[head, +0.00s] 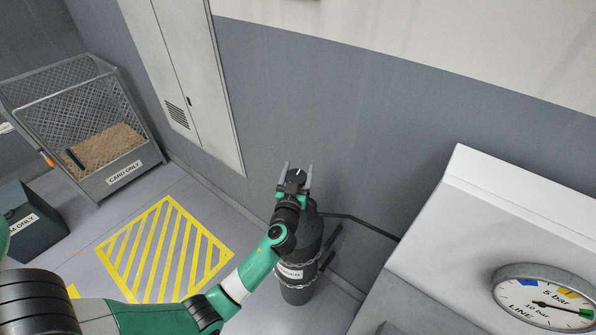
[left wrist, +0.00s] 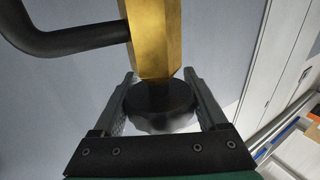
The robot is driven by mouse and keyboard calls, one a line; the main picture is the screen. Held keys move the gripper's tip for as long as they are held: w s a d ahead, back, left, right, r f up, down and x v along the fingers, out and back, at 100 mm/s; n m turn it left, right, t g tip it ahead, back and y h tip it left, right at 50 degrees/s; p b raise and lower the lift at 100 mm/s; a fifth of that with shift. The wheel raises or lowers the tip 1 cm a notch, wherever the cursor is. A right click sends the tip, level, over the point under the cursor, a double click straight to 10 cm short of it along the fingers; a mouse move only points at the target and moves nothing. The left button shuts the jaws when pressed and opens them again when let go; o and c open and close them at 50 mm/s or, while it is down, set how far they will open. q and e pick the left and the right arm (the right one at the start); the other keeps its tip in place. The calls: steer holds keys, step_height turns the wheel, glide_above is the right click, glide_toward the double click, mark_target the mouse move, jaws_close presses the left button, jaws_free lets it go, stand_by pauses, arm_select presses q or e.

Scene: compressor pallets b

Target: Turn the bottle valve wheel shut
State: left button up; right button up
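The bottle (head: 300,240) is a dark cylinder standing upright by the wall, chained, with a label partly hidden by my left arm. In the left wrist view its brass valve body (left wrist: 153,38) carries a round black valve wheel (left wrist: 160,103) with a scalloped edge. My left gripper (head: 298,170) is at the top of the bottle. In the left wrist view its fingers (left wrist: 159,72) are spread, one on each side of the wheel; I see no clear grip on it. The wheel is mostly hidden in the head view. My right gripper is not in view.
A dark hose (head: 360,224) runs from the bottle's top to the right. A light cabinet with a round gauge (head: 545,298) stands at right. A mesh cage (head: 75,125), a dark bin (head: 28,220) and yellow floor hatching (head: 165,252) lie to the left.

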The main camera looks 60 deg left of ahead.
arm_select(q)
steer(key=c, duration=0.4)
steer(key=shift+d+r+m+t+h+p, duration=0.1)
steer(key=shift+m+t+h+p, duration=0.9)
steer(key=shift+t+h+p, duration=0.1)
steer(key=shift+w+m+p, duration=0.1)
steer(key=shift+m+p, duration=0.2)
steer(key=shift+p, duration=0.05)
steer(key=shift+w+d+t+h, duration=0.15)
steer(key=shift+t+h, duration=0.35)
steer(key=shift+t, duration=0.1)
steer(key=o, duration=1.3)
steer(key=shift+c, duration=0.2)
